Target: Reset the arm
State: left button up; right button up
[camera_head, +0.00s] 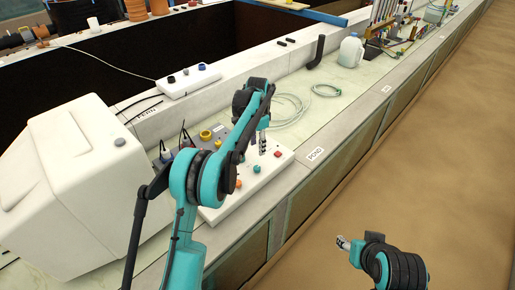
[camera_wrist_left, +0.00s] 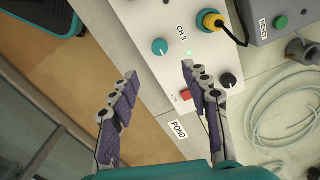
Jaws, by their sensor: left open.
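My left arm reaches in from the left in the head view. Its gripper (camera_head: 263,142) hangs over a white control box (camera_head: 212,214) on the bench. In the left wrist view the two fingers (camera_wrist_left: 159,74) are spread apart with nothing between them. Beyond them lie the box's teal knob (camera_wrist_left: 159,46), a black knob (camera_wrist_left: 228,80), a red switch (camera_wrist_left: 186,95) and a lit green light (camera_wrist_left: 189,53). Whether the fingers touch the box cannot be told. My right gripper (camera_head: 343,243) shows small at the lower right over the sandy floor; its opening cannot be made out.
A white monitor-like housing (camera_head: 90,175) stands left of the box. Coiled pale tubing (camera_head: 290,108), a black bent pipe (camera_head: 316,52) and a jug (camera_head: 351,50) stand farther along the bench. A white power strip (camera_head: 188,80) lies on the ledge. The floor at right is clear.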

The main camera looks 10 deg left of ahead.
dwell(0.3)
pick_arm(q)
jog(key=s+a+r+n+t, duration=0.25)
jog(key=s+r+n, duration=0.25)
jog(key=s+r, duration=0.9)
jog(key=s+f+n+t, duration=0.2)
jog(key=s+f, duration=0.2)
jog(key=s, duration=0.7)
jog(key=s+f+n+t, duration=0.2)
jog(key=s+f, duration=0.2)
jog(key=s, duration=0.8)
jog(key=shift+s+a+n+t, duration=0.15)
jog(key=shift+a+n+t, duration=0.2)
jog(key=shift+n, duration=0.05)
